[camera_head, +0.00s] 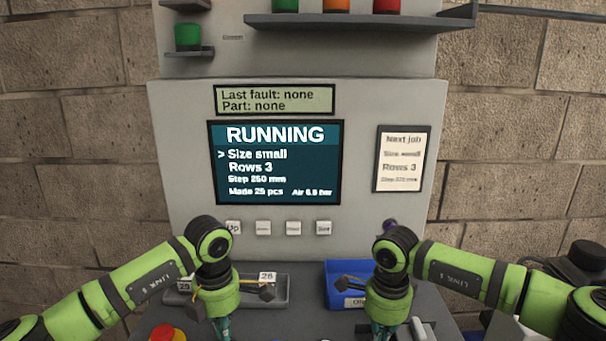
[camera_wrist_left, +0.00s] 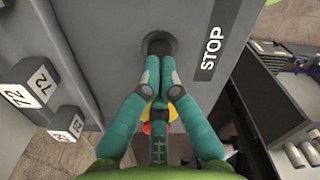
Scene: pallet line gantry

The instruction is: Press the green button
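A green cap (camera_head: 188,36) sits high on the left of the grey panel (camera_head: 180,130), above a small ledge. Another green one (camera_head: 285,5) stands at the top beside an orange and a red one. I cannot tell which of these is a button. My left gripper (camera_head: 222,332) is low in front of the panel, far below both green caps. In the left wrist view its fingers (camera_wrist_left: 160,62) are together and empty, with the tips close to a dark round part (camera_wrist_left: 158,43) beside a STOP label (camera_wrist_left: 211,47); contact is unclear. My right gripper (camera_head: 385,332) hangs at lower right, fingertips mostly hidden.
A screen (camera_head: 275,187) reads RUNNING, with a row of small white buttons (camera_head: 263,228) below. A red and yellow knob (camera_head: 167,333) is at lower left. A grey tray (camera_head: 282,290) and a blue bin (camera_head: 335,296) stand under the panel.

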